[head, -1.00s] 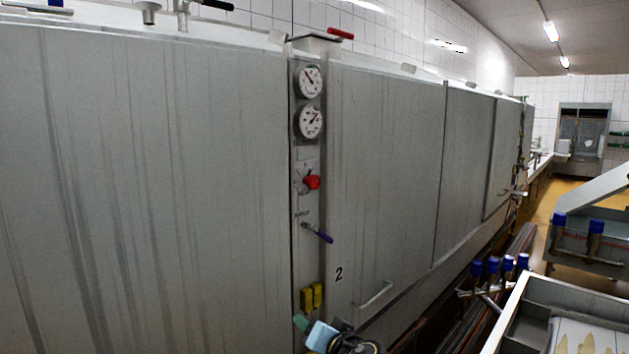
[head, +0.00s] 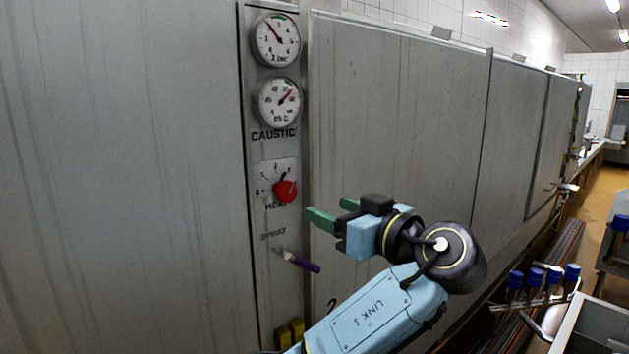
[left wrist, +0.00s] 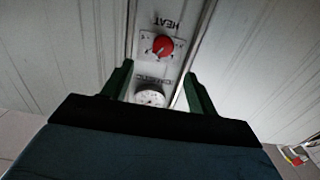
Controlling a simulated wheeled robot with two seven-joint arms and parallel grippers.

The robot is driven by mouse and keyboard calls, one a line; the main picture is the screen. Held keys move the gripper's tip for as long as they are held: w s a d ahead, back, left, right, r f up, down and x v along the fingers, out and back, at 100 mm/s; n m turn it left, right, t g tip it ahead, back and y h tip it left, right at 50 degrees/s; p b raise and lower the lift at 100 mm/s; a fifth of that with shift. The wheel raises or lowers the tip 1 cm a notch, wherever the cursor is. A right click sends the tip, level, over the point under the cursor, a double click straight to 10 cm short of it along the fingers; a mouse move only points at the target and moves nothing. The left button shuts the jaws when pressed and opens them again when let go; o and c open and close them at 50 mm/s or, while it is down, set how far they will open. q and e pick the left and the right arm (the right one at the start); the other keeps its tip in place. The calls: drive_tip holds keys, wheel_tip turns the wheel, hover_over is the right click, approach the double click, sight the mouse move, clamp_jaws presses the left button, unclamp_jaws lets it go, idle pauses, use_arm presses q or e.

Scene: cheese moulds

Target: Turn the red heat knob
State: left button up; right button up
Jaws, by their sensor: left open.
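The red heat knob (head: 286,191) sits on a small dial plate above the word HEAT, on the narrow control panel. It also shows in the left wrist view (left wrist: 163,46), ahead of my fingers and roughly between them. My left gripper (head: 334,212) has green fingers, is open and empty, and is to the right of the knob and slightly lower in the head view. In the left wrist view the open fingers (left wrist: 157,88) point towards the panel, apart from the knob. My right gripper is not in view.
Two round gauges (head: 276,40) and (head: 278,102) are above the knob. A purple-handled spray lever (head: 301,263) sticks out below it. Yellow blocks (head: 290,333) are at the panel's foot. Large grey cabinet doors flank the panel. Blue-capped valves (head: 537,279) stand at the right.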

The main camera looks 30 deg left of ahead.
use_arm(q)
drive_tip(key=p, duration=0.2)
approach(289, 191)
drive_tip(key=a, duration=0.2)
drive_tip(key=x, duration=0.2)
drive_tip(key=p+x, duration=0.1)
drive_tip(key=x, duration=0.1)
drive_tip(key=shift+w+a+r, duration=0.1)
drive_tip(key=shift+w+r, duration=0.05)
drive_tip(key=shift+w, duration=0.25)
drive_tip(key=p+x, duration=0.1)
drive_tip(key=x, duration=0.2)
drive_tip(key=shift+w+a, duration=0.1)
drive_tip(key=shift+a, duration=0.15)
drive_tip(key=shift+w+a+p, duration=0.25)
drive_tip(key=shift+a+p, duration=0.05)
drive_tip(key=shift+a, duration=0.15)
drive_tip(key=c, duration=1)
drive_tip(key=n+b, duration=0.1)
drive_tip(key=b, duration=0.1)
drive_tip(key=shift+f+b, duration=0.35)
drive_tip(key=shift+b, duration=0.05)
drive_tip(key=shift+r+b, duration=0.1)
drive_tip(key=shift+b, duration=0.4)
drive_tip(key=shift+r, duration=0.1)
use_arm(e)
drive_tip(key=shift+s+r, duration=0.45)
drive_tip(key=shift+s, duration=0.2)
